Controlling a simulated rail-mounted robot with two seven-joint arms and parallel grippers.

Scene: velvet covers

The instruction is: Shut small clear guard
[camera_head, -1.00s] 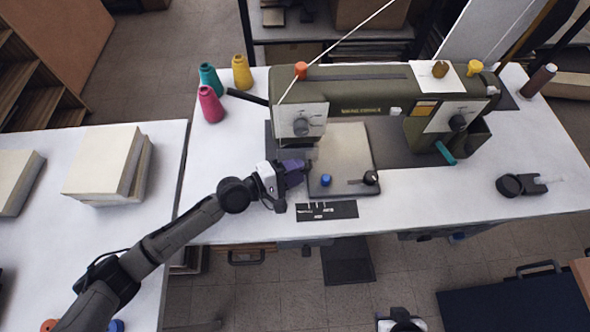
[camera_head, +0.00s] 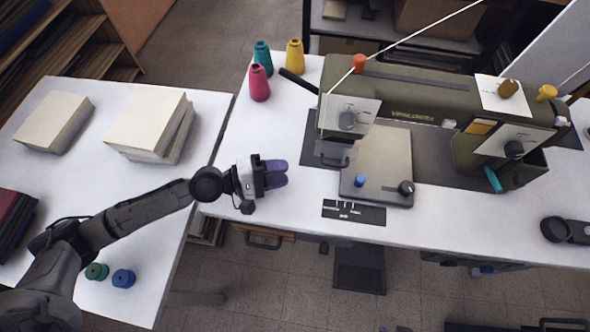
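The olive sewing machine (camera_head: 425,98) stands on the white table. Below its left head plate (camera_head: 348,117), around the needle area, is a small dark-edged piece (camera_head: 333,157) that seems to be the clear guard. It is too small and see-through to tell its exact angle. My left gripper (camera_head: 283,173), with purple fingers, is left of the guard and apart from it, over the table's left part. Its two fingers lie close together with nothing seen between them. My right gripper is not in view.
A beige plate (camera_head: 385,155) with a blue knob (camera_head: 360,181) and a black knob (camera_head: 406,187) lies right of the guard. A black strip (camera_head: 354,212) lies in front. Thread cones (camera_head: 260,83) stand behind my gripper. Book stacks (camera_head: 150,127) are on the left table.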

